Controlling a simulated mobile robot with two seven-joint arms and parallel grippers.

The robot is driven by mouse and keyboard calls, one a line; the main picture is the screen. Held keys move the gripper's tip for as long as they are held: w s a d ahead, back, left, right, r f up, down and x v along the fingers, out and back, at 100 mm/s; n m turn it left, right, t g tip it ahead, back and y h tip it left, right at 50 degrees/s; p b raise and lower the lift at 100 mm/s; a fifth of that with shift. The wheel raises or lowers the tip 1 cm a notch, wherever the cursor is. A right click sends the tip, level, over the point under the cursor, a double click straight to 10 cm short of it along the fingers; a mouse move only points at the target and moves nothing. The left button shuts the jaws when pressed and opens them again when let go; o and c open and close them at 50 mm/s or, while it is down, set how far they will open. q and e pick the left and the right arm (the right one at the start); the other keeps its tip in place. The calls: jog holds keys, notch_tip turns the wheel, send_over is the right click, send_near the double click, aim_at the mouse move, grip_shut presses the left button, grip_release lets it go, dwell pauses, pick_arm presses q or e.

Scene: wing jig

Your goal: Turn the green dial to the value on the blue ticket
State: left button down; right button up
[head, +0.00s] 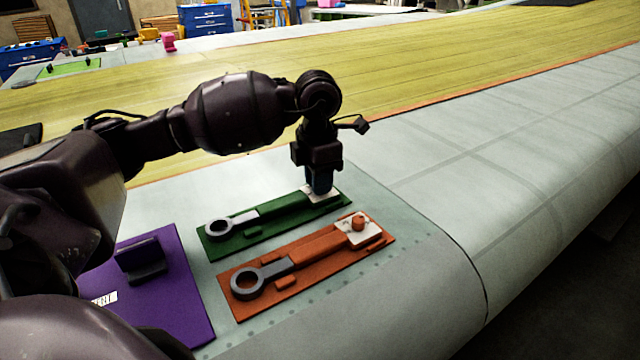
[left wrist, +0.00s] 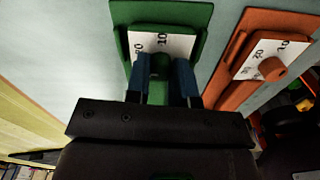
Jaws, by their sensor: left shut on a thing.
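The green tool board (head: 255,229) lies on the grey wing skin, with a ring-ended wrench shape on it. At its far end is a white dial plate (head: 334,194). My left gripper (head: 319,188) points straight down onto this end. In the left wrist view, its two blue fingers (left wrist: 161,78) are closed around the green dial's knob (left wrist: 160,63). The white scale (left wrist: 178,44) shows past the fingers, with a "10" at the top and a partly covered number at left. I cannot make out a blue ticket. My right gripper is not in view.
An orange tool board (head: 310,258) with its own orange knob (head: 358,222) lies close beside the green one. A purple board (head: 183,295) with an upright block (head: 141,260) is at the near left. The wing surface to the right is clear.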

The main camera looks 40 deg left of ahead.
pick_arm(q)
jog(key=shift+m+b, duration=0.4)
jog(key=shift+m, duration=0.5)
jog(key=c, duration=1)
grip_release()
jog(key=shift+o, duration=0.2)
jog(key=shift+r, duration=0.1)
